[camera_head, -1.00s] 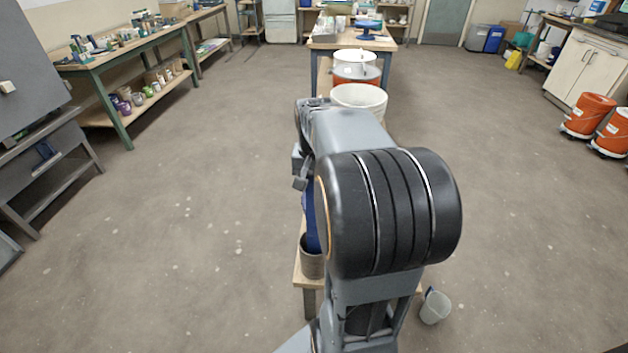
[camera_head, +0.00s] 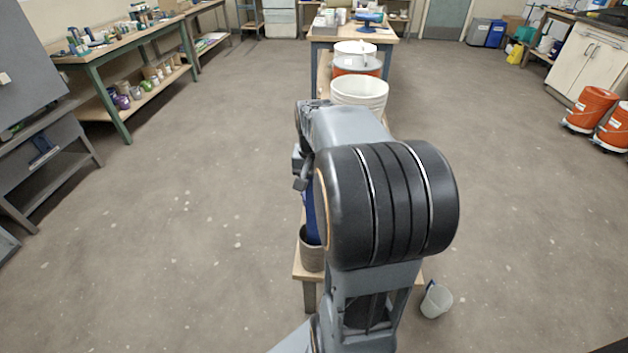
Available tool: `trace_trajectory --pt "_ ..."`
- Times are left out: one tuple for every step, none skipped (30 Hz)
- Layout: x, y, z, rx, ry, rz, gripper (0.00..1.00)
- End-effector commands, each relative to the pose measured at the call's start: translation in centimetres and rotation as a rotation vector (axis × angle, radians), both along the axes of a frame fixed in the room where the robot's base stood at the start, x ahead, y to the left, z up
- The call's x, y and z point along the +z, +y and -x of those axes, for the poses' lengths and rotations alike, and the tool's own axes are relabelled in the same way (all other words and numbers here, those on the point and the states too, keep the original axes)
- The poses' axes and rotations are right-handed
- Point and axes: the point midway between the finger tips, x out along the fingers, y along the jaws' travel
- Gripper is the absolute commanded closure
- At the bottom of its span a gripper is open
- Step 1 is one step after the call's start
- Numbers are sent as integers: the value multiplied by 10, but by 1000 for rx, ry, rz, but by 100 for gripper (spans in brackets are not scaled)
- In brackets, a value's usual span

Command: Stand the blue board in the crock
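The blue board (camera_head: 311,218) shows as a narrow strip at the left edge of my arm's big black joint. Its lower end meets the mouth of the brown-grey crock (camera_head: 311,258); I cannot tell whether it rests on the crock's floor. The crock stands on a low wooden bench, its right side hidden by my arm. My gripper (camera_head: 300,182) shows only in part above the board, at the arm's left side. Its fingertips and any hold on the board are hidden.
A white bucket (camera_head: 360,93) and other buckets stand farther back on the wooden bench (camera_head: 298,268). A small pale pail (camera_head: 436,300) sits on the floor at right. Orange coolers (camera_head: 590,108) stand far right. Open floor lies on both sides.

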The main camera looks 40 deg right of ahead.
Motion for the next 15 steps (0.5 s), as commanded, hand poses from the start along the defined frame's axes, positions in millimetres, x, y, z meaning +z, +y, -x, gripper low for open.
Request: trace_trajectory --pt "-1 0 0 0 -1 1 84" --pt "-2 0 0 0 -1 1 84" --pt "-2 0 0 0 -1 1 84" --pt "-2 0 0 0 -1 1 84" --pt "-2 0 0 0 -1 1 84" --pt "-2 0 0 0 -1 1 84" --pt "-2 0 0 0 -1 1 84" --pt "-2 0 0 0 -1 1 84" --pt "-2 0 0 0 -1 1 84" --pt "-2 0 0 0 -1 1 84" --pt "-2 0 0 0 -1 1 84" --pt "-2 0 0 0 -1 1 84" --pt "-2 0 0 0 -1 1 50" --pt "-2 0 0 0 0 0 47" --pt "-2 0 0 0 0 0 44"
